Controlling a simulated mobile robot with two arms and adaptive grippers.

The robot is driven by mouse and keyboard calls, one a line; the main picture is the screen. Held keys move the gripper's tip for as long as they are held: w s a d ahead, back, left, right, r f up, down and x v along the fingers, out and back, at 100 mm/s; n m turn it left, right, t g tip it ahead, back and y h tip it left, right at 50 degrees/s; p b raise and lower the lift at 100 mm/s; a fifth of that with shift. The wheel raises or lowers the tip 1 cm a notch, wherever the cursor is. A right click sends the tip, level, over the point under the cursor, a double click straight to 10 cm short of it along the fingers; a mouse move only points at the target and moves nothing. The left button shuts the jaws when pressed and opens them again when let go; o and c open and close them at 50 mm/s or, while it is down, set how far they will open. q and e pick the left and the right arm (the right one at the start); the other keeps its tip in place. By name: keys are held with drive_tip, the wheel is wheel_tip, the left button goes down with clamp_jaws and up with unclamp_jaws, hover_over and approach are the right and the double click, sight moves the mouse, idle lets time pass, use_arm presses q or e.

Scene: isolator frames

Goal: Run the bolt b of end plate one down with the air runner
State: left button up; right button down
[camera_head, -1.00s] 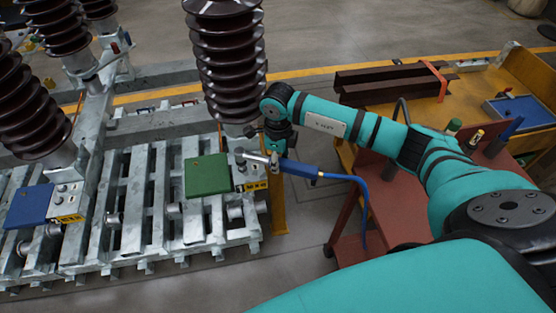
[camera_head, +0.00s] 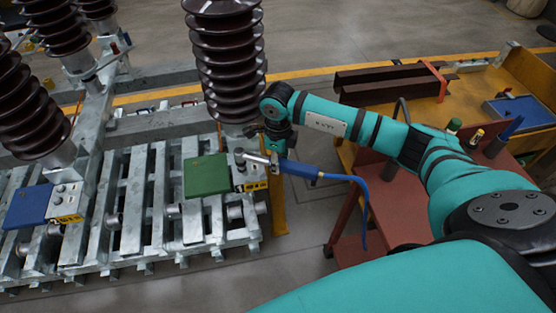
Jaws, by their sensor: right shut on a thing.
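My right gripper (camera_head: 277,146) is shut on the air runner (camera_head: 298,169), a blue-handled tool with a grey metal head and a blue hose. The runner's head points left, at the end plate beside the green box (camera_head: 207,175), under the brown ribbed insulator (camera_head: 231,60). A yellow label (camera_head: 256,186) shows just below the head. The bolt is too small to make out, and I cannot tell whether the head touches it. My left gripper is not in view.
A blue box (camera_head: 28,206) sits on the galvanized frame (camera_head: 130,210) at left, near other insulators. A red-brown cart (camera_head: 400,205) stands under my right arm. A yellow bench (camera_head: 530,75) with dark steel bars (camera_head: 390,82) is behind it.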

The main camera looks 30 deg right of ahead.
drive_tip(key=shift+f+b, duration=0.95)
drive_tip(key=shift+f, duration=0.1)
drive_tip(key=shift+f+b, duration=0.35)
drive_tip(key=shift+b, duration=0.4)
idle(2.5)
drive_tip(key=shift+r, duration=0.15)
drive_tip(key=shift+r+p, duration=2.15)
drive_tip(key=shift+r, duration=1.25)
